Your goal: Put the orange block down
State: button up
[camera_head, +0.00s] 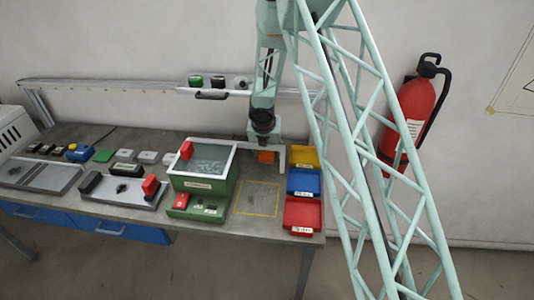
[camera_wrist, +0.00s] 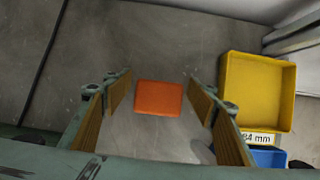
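The orange block (camera_head: 266,157) is on the grey table near its back edge, directly below my gripper (camera_head: 263,136). In the wrist view the orange block (camera_wrist: 159,98) lies between the two wooden-padded fingers of my gripper (camera_wrist: 160,92). A gap of bare table shows on each side of the block, so the fingers are open and apart from it. The block looks flat and level on the table. Its underside is hidden.
The yellow bin (camera_head: 304,157) stands close to the right of the block, with the blue bin (camera_head: 304,182) and red bin (camera_head: 302,214) in front. A green box with a white rim (camera_head: 236,145) stands left. A yellow outlined square (camera_head: 256,198) on the table is clear.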

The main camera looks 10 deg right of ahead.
jog(key=shift+r, duration=0.2)
jog(key=shift+r+p, duration=0.3)
jog(key=p+v, duration=0.3)
jog(key=v, duration=0.8)
jog(key=shift+r+p, duration=0.15)
jog(key=shift+p, duration=0.2)
jog(key=shift+s, duration=0.1)
jog(key=shift+r, duration=0.1)
